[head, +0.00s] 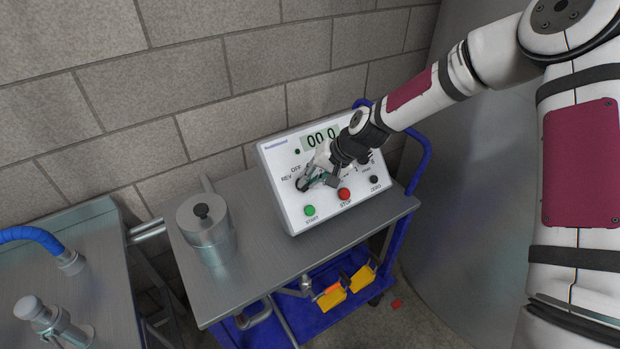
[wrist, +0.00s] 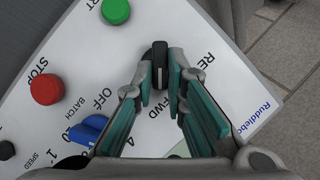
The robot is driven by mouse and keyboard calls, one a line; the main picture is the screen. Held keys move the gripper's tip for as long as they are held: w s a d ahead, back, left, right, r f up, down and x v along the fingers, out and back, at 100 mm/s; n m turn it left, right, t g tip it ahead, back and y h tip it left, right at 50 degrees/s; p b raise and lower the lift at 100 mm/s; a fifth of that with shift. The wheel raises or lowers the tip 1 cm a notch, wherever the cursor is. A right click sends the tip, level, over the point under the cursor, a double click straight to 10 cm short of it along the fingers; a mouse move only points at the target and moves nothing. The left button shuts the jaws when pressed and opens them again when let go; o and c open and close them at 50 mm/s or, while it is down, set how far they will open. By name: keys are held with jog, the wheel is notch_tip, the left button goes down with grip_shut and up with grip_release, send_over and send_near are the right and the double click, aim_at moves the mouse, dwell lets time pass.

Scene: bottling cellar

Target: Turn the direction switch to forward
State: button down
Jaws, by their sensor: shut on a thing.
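The direction switch is a black knob (wrist: 160,60) on the white sloping panel (head: 297,217). In the wrist view it stands between my fingertips, and its white line runs down the picture towards the partly covered FWD lettering. REV is printed to its right in that view. My gripper (wrist: 162,78) is shut on the knob. In the head view my gripper (head: 308,180) reaches the panel's left side from the upper right. It covers much of the knob and the FWD label there, while OFF and REV show.
A green START button (head: 310,211) and a red STOP button (head: 344,194) sit close below my gripper. A blue knob (wrist: 88,128) is on the panel too. A metal canister (head: 207,232) stands left of the panel on the cart top (head: 262,268). A block wall rises behind.

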jog(key=c, duration=1.6)
grip_release()
jog(key=shift+f, duration=0.1)
jog(key=v, duration=1.2)
